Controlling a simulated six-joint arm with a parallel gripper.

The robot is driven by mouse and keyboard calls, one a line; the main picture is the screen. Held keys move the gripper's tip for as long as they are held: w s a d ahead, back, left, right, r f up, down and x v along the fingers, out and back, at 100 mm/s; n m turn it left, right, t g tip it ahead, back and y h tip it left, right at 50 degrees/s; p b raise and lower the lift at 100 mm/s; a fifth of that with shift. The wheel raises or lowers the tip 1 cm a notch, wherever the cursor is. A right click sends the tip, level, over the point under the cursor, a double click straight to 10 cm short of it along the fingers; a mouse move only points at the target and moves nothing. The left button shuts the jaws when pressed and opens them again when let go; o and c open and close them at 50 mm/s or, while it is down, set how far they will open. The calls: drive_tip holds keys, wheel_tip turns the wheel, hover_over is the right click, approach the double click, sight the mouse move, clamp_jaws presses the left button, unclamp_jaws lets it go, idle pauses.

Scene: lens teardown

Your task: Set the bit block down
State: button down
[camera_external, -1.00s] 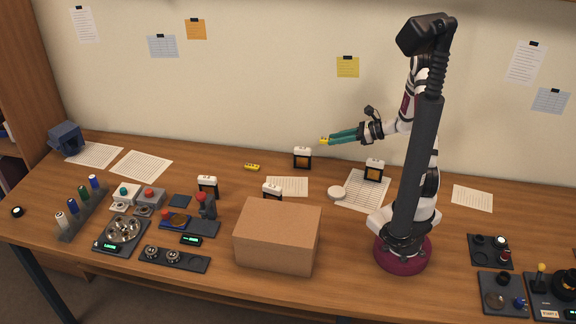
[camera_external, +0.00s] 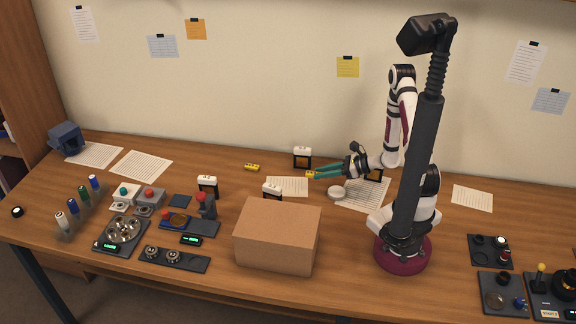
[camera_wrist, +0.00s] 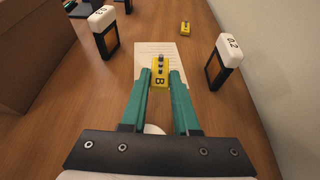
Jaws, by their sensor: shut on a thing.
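A yellow bit block (camera_wrist: 159,73) marked "B" with small grey bits on top is between the green fingertips of my gripper (camera_wrist: 160,80) in the wrist view. In the external view the bit block (camera_external: 310,174) is at the tips of my gripper (camera_external: 314,175), near the white paper sheet (camera_external: 287,187). My gripper is shut on it. Whether the block touches the surface cannot be told. A second yellow block (camera_external: 251,167) lies on the table further left; it also shows in the wrist view (camera_wrist: 185,27).
A white-topped black frame stand (camera_external: 302,158) is just behind my gripper, and another (camera_external: 272,192) stands in front of the sheet. A large cardboard box (camera_external: 278,236) is nearer the front. A round white dish (camera_external: 337,193) lies below my gripper. Bare table lies around the second block.

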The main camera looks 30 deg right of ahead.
sight(314, 193)
drive_tip(key=a+f, duration=0.1)
drive_tip(key=w+a, duration=0.1)
drive_tip(key=shift+a+f, duration=0.3)
drive_tip(key=shift+f, duration=0.1)
wheel_tip(314, 193, down, 3)
drive_tip(key=shift+f, duration=0.15)
drive_tip(key=shift+w+f, duration=0.1)
drive_tip(key=shift+f, duration=0.25)
drive_tip(key=c, duration=0.7)
unclamp_jaws()
drive_tip(key=shift+f, duration=0.1)
drive_tip(key=shift+o, duration=0.2)
